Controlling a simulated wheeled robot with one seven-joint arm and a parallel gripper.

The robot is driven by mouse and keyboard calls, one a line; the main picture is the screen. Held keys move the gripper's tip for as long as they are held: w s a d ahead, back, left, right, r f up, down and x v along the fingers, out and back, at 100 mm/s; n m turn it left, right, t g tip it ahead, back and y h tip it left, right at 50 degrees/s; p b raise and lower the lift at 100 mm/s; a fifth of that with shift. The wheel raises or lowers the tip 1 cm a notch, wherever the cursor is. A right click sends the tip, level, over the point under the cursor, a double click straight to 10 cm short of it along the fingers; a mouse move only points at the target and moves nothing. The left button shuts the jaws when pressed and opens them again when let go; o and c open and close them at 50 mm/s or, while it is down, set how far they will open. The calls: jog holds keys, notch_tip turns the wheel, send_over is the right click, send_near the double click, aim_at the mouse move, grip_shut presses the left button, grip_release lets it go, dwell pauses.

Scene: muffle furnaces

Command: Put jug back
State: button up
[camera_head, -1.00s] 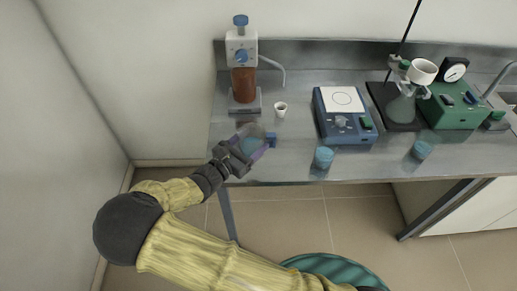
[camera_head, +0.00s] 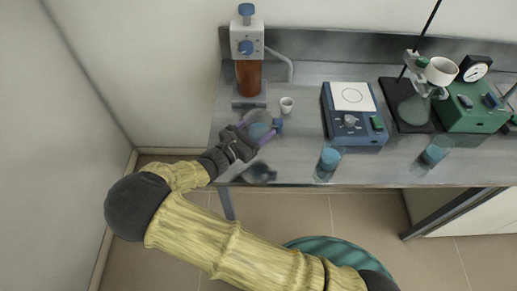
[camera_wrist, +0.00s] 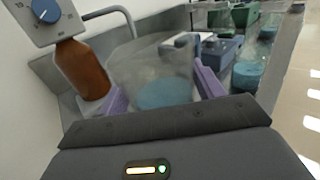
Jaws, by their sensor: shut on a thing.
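A clear jug (camera_head: 260,122) with blue contents is at the left part of the bench, below the bottle dispenser in the head view. My gripper (camera_head: 247,136) is shut on it, with the purple fingers on either side. In the wrist view the jug (camera_wrist: 158,75) stands between the two fingers (camera_wrist: 160,92), its blue contents low inside. A dark patch (camera_head: 260,172) on the bench below it looks like its reflection or shadow, so the jug appears raised above the surface.
A dispenser on a brown bottle (camera_head: 249,78) and a small white cup (camera_head: 287,105) stand behind the jug. A blue hotplate (camera_head: 353,117) and two clear beakers with blue contents (camera_head: 328,163) (camera_head: 434,153) are to the right. A stand with a flask (camera_head: 414,110) and a green device (camera_head: 474,108) are farther right.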

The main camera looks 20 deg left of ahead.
jog(key=shift+f, duration=2.25)
jog(key=shift+f+p, duration=0.55)
jog(key=shift+f, duration=1.55)
jog(key=shift+f, duration=0.15)
jog(key=o, duration=1.5)
